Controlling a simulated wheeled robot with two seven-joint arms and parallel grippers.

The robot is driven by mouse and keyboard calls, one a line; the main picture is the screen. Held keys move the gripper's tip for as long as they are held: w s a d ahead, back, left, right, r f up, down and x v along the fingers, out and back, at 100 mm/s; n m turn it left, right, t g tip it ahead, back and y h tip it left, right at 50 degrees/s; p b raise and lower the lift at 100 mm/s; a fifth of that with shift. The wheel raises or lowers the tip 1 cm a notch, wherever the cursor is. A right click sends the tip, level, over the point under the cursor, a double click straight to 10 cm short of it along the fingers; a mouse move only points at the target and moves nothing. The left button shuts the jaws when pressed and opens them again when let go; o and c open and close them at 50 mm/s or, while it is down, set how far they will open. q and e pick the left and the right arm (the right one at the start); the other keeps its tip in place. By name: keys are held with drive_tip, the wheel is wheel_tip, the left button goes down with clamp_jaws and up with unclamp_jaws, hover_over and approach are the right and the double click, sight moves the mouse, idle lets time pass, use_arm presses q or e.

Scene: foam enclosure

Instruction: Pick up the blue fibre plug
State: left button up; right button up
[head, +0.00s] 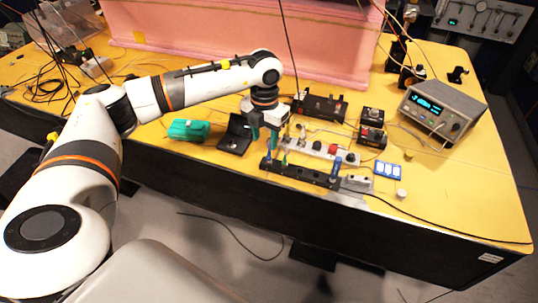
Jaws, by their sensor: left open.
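A blue plug (336,166) stands upright at the right part of a long black rail (300,173) near the table's front edge. A green plug (285,158) stands further left on the same rail. My left gripper (264,142) reaches in from the left and points down, with its teal fingers apart and nothing seen between them. It is left of and behind the blue plug, clear of it, above the area beside an open black case (235,133). The exact height of the fingertips above the table is hard to tell. My right gripper is out of view.
A white power strip (318,149) lies behind the rail. Black boxes (371,135), a blue-labelled card (388,170) and a display instrument (440,110) are to the right. A green case (188,130) lies left. Cables cross the yellow table (480,200); its front right is mostly clear.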

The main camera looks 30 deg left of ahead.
sight(269, 158)
use_arm(q)
drive_tip(key=shift+f, duration=0.7)
drive_tip(key=shift+d+f+p, duration=0.1)
drive_tip(key=shift+f+p, duration=0.2)
drive_tip(key=shift+p, duration=0.1)
drive_tip(key=f, duration=0.1)
drive_tip(key=f+p, duration=0.1)
drive_tip(key=f, duration=0.1)
drive_tip(key=shift+w+d+f+p, duration=0.25)
drive_tip(key=shift+w+f+p, duration=0.1)
drive_tip(key=shift+f, duration=0.45)
clamp_jaws()
